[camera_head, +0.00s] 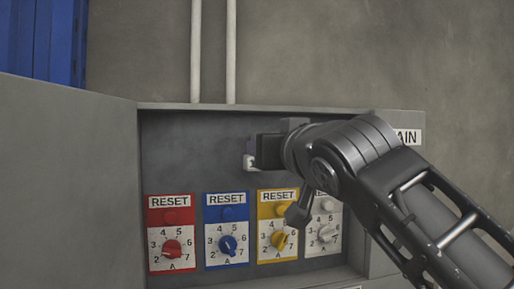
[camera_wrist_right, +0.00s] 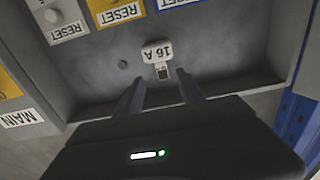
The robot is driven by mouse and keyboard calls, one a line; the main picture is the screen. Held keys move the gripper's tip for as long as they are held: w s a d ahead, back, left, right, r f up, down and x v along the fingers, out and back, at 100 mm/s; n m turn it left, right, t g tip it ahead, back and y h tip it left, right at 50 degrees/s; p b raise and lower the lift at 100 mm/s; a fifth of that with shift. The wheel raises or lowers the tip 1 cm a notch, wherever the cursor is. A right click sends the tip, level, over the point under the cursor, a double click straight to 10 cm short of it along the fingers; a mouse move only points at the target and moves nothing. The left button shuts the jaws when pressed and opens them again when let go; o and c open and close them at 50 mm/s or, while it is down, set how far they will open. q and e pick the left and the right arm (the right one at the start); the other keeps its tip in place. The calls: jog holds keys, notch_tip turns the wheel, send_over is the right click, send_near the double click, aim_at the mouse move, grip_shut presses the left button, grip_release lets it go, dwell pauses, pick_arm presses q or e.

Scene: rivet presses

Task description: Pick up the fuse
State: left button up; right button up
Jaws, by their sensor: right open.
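The fuse (camera_wrist_right: 156,50) is a small white piece marked "16 A" on the back wall of the grey cabinet. Its dark lower part shows between my fingertips in the right wrist view. My right gripper (camera_wrist_right: 161,76) is open, with one finger on each side of the fuse's near end; I cannot tell whether they touch it. In the head view a white part of the fuse (camera_head: 248,162) shows at the tip of my right gripper (camera_head: 256,150), and the rest is hidden. My left gripper is not in view.
Red (camera_head: 171,234), blue (camera_head: 227,230), yellow (camera_head: 278,226) and white (camera_head: 325,228) RESET panels with dials line the cabinet's lower part. My right arm partly covers the yellow and white ones. The open cabinet door (camera_head: 70,185) stands at the left.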

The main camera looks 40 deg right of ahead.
jog(key=shift+w, duration=0.15)
jog(key=p+x, duration=0.2)
jog(key=x, duration=0.3)
jog(key=shift+w+p, duration=0.15)
jog(key=shift+p, duration=0.25)
jog(key=shift+c, duration=0.3)
grip_shut()
dwell(0.3)
